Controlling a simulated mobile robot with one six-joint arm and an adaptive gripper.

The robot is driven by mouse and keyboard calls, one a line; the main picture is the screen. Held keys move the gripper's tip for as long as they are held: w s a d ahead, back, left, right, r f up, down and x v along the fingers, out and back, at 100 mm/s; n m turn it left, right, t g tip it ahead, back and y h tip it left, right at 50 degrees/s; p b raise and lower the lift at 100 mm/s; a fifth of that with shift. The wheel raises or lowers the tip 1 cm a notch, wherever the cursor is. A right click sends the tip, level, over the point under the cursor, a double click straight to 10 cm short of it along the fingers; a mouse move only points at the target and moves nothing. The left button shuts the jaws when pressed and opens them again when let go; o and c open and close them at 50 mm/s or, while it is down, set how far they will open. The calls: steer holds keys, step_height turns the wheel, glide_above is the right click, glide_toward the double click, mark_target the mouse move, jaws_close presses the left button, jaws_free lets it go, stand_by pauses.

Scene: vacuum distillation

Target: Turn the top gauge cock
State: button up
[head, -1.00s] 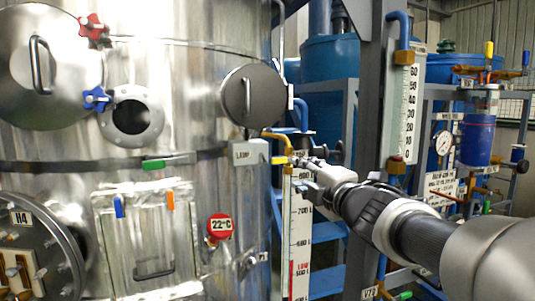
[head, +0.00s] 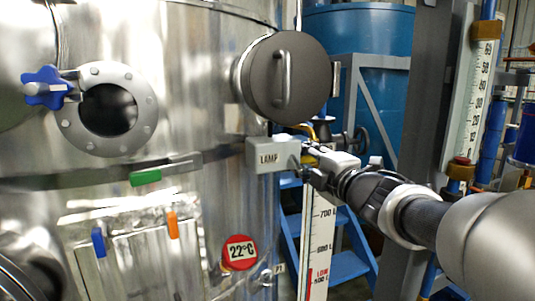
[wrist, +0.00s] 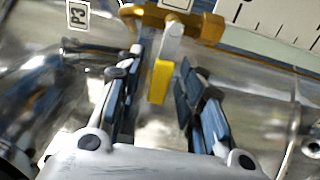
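In the wrist view, the top gauge cock is a brass fitting (wrist: 150,17) with a pale lever ending in a yellow grip (wrist: 160,82). My gripper (wrist: 160,95) is open, with one finger on each side of the yellow grip. Gaps show between the grip and both fingers, so it is not clamped. In the head view my gripper (head: 314,168) is at the top of the white level gauge scale (head: 318,240), just right of the LAMP box. There the gripper largely hides the cock.
The grey LAMP box (head: 270,155) sits close left of my gripper. A round handled cover (head: 284,78) is above it on the steel vessel (head: 200,110). A dark handwheel (head: 360,139) is behind. A grey post (head: 415,110) and second scale (head: 468,95) stand to the right.

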stand_by(0.3)
steer(key=shift+s, duration=0.1)
steer(key=shift+c, duration=0.8)
jaws_close()
